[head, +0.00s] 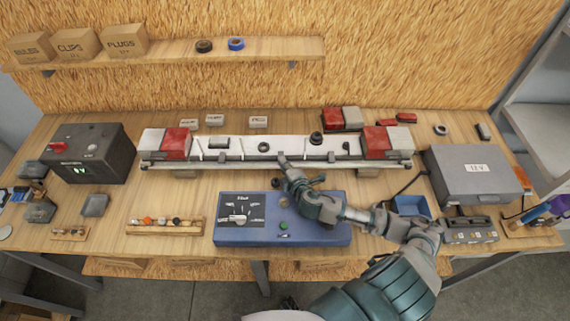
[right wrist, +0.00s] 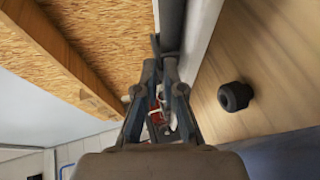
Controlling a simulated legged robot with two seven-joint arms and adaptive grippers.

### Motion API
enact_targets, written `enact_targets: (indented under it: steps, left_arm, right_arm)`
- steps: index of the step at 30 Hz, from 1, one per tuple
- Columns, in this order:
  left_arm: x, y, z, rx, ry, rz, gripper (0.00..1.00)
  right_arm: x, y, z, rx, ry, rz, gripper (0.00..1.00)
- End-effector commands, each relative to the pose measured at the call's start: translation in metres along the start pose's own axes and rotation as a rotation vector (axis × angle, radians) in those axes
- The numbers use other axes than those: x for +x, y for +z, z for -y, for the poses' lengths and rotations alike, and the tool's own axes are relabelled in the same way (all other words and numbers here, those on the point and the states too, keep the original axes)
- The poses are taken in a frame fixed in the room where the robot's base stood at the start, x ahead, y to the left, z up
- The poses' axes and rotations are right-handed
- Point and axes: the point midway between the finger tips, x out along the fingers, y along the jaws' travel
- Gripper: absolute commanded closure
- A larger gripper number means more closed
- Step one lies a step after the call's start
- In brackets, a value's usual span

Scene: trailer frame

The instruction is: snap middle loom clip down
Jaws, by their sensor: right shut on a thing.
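The trailer frame (head: 225,143) is a long white beam with red and white lamps at both ends and a grey rail (head: 215,163) along its front. My right gripper (head: 283,161) reaches to the middle of this rail from the front. In the right wrist view its fingers (right wrist: 157,58) come together at the dark rail (right wrist: 170,20). It is shut on the middle loom clip, which the fingers mostly hide; I cannot tell the clip's angle. Another small clip (head: 331,157) shows further right on the rail. My left gripper is not in view.
A blue test box (head: 235,235) stands in front of the frame, below my right forearm. A grey 12 V box (head: 475,175) is at the right and a dark box (head: 90,153) at the left. A black knob-like piece (right wrist: 235,96) lies close to the gripper.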

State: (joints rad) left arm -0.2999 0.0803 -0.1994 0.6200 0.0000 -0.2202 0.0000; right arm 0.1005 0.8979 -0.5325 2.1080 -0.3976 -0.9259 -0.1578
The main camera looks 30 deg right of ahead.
Motion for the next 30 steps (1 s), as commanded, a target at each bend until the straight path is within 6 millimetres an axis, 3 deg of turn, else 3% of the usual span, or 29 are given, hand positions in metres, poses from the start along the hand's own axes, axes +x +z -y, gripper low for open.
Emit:
enact_targets:
  steps: [5,6,8,9,20,23,30]
  left_arm:
    - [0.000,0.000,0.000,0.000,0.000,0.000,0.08]
    - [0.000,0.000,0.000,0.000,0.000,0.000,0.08]
    - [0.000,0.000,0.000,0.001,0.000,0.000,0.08]
    - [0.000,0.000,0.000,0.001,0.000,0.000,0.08]
    - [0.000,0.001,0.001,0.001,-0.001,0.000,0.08]
    - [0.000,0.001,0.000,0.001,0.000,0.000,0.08]
    - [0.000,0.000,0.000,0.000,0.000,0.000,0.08]
  right_arm:
    - [-0.001,-0.003,0.002,0.005,-0.004,-0.009,1.00]
    - [-0.001,-0.003,0.002,0.005,-0.005,-0.008,0.85]
    - [-0.001,-0.002,0.002,0.004,-0.004,-0.007,0.70]
    - [0.000,-0.002,0.001,0.004,-0.004,-0.006,0.68]
    - [-0.006,0.002,0.002,0.003,-0.004,-0.003,0.68]
    - [-0.020,0.002,0.002,0.002,-0.004,-0.004,0.68]
    - [-0.074,0.001,0.003,0.002,-0.008,-0.005,0.68]
